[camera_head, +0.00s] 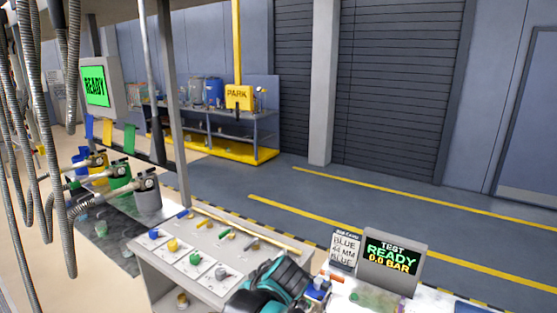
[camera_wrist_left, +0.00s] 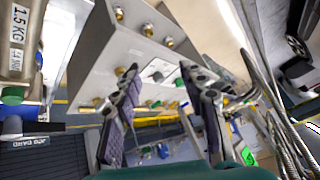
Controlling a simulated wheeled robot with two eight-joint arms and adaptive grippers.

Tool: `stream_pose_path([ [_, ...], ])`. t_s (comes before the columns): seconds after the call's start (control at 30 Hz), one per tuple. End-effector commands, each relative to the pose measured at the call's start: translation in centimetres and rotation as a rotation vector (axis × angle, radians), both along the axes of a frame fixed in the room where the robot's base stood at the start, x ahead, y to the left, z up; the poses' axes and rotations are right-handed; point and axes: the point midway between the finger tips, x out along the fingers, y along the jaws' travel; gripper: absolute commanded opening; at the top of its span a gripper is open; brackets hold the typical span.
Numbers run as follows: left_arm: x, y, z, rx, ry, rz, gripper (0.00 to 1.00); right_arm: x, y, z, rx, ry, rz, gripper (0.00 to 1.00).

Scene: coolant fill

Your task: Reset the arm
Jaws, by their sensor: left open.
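My left gripper (camera_wrist_left: 160,78) is open in the left wrist view. Its two dark pads stand apart with nothing between them. Beyond them is a pale box with several brass fittings (camera_wrist_left: 148,30). In the head view a teal and black part of one of my arms shows at the bottom centre, over the front edge of the bench (camera_head: 195,242); its fingers cannot be made out there. Blue (camera_head: 154,233), yellow (camera_head: 173,245), green (camera_head: 195,258) and grey (camera_head: 221,272) couplings lie on white cards on the bench. My right gripper is not seen.
A test screen (camera_head: 392,262) reads READY, 0.0 BAR, beside a card (camera_head: 345,248) reading BLUE 44 MM BLUE. Hoses (camera_head: 70,130) hang at the left near canisters with nozzles (camera_head: 148,198). Floor at the right is clear.

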Motion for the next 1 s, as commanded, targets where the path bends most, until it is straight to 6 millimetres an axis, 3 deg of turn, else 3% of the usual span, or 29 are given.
stream_pose_path([
  [0.03, -1.9, 2.2, -0.6, -0.031, 0.025, -0.028, 0.43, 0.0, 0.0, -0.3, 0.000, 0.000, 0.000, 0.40],
  [0.2, -7.9, 6.4, -2.9, -0.133, 0.060, -0.175, 0.43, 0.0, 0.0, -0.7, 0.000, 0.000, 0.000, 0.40],
  [0.43, -14.4, 8.8, -6.6, -0.222, -0.003, -0.331, 0.43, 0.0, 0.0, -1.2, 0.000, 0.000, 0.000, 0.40],
  [0.63, -16.5, 9.2, -8.3, -0.238, -0.059, -0.390, 0.43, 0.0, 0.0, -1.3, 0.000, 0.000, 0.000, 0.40],
  [1.0, -16.6, 9.1, -8.4, -0.238, -0.067, -0.401, 0.43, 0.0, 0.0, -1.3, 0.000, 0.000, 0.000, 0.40],
])
